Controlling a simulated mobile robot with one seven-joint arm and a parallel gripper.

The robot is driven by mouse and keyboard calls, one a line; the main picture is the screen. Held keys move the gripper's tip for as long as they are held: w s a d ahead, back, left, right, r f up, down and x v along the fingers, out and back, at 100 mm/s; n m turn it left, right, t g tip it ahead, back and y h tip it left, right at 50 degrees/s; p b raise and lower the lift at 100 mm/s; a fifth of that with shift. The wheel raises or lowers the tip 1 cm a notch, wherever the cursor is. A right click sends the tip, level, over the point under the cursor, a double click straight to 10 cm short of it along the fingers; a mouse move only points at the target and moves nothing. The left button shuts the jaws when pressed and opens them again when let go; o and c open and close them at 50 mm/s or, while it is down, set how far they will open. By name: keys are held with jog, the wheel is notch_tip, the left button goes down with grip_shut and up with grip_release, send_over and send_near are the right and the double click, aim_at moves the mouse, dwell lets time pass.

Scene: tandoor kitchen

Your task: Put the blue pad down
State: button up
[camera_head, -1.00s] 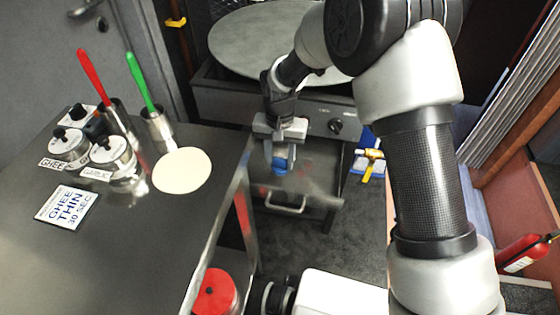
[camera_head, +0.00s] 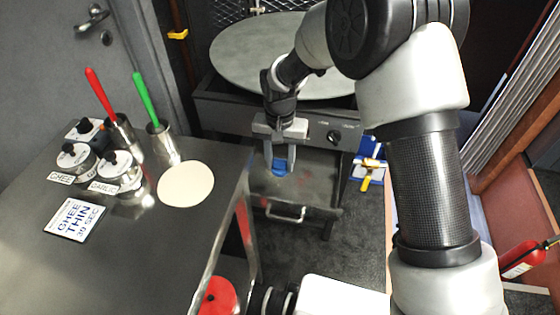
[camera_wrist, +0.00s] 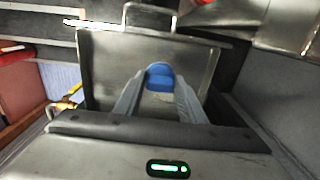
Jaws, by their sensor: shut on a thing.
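The blue pad (camera_head: 280,167) is held between the fingertips of my gripper (camera_head: 280,160), below the front panel of the round griddle. The blue pad also shows in the wrist view (camera_wrist: 159,76), with a finger of my gripper (camera_wrist: 158,88) on each side of it. Behind it in that view is a metal tray or drawer (camera_wrist: 103,65) with a handle. The pad appears above the tray; I cannot tell whether it touches it. The tray also shows under the griddle in the head view (camera_head: 318,190).
A steel table (camera_head: 140,250) on the left carries labelled pots, a round flatbread (camera_head: 186,184) and two cups with red and green handled tools. The round griddle (camera_head: 270,55) stands behind the gripper. A yellow-handled tool (camera_head: 367,180) is right of the tray.

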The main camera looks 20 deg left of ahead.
dwell(0.3)
jog(key=s+a+r+p, duration=0.3)
jog(key=s+r+p, duration=0.15)
jog(key=r, duration=0.45)
jog(key=s+a+r+p, duration=0.35)
jog(key=r+p, duration=0.25)
jog(key=r, duration=0.3)
jog(key=s+a+r+p, duration=0.2)
jog(key=s+r+p, duration=0.25)
jog(key=r, duration=0.45)
notch_tip(320, 180, down, 10)
jog(key=shift+r, duration=0.2)
jog(key=shift+f, duration=0.2)
jog(key=o, duration=0.9)
jog(key=shift+r, duration=0.15)
